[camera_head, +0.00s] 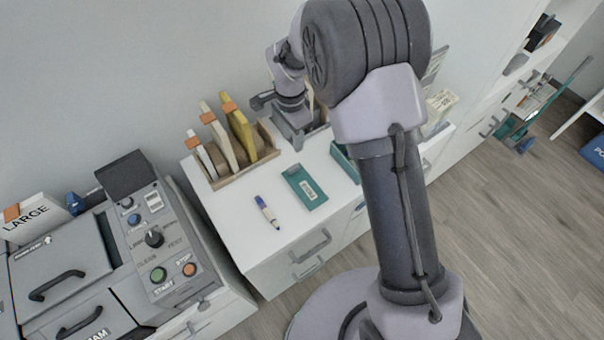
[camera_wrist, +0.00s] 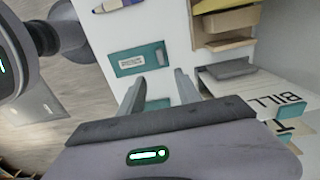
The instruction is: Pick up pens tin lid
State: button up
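The teal lid (camera_head: 304,187) with a white label lies flat on the white desk top. It also shows in the wrist view (camera_wrist: 138,60), just beyond the fingertips. A teal tin (camera_head: 345,160) stands to its right, mostly hidden behind my arm; a teal piece, seemingly the tin, shows between my fingers in the wrist view (camera_wrist: 158,103). My gripper (camera_head: 297,143) is above the desk behind the lid, apart from it. In the wrist view my gripper (camera_wrist: 159,77) has its two fingers spread, with nothing held.
A blue and white marker (camera_head: 267,212) lies left of the lid. A wooden rack (camera_head: 232,178) with upright folders stands behind it. A grey machine (camera_head: 160,245) with buttons is at the left. Papers marked BILL (camera_wrist: 265,97) are at the right in the wrist view.

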jog(key=b, duration=0.3)
send_over(293, 167)
notch_tip(293, 167, down, 9)
jog(key=shift+d+f, duration=0.15)
notch_tip(293, 167, down, 5)
jog(key=shift+f+b, duration=0.1)
jog(key=shift+b, duration=0.85)
jog(key=shift+r, duration=0.2)
jog(key=shift+c, duration=0.2)
grip_shut()
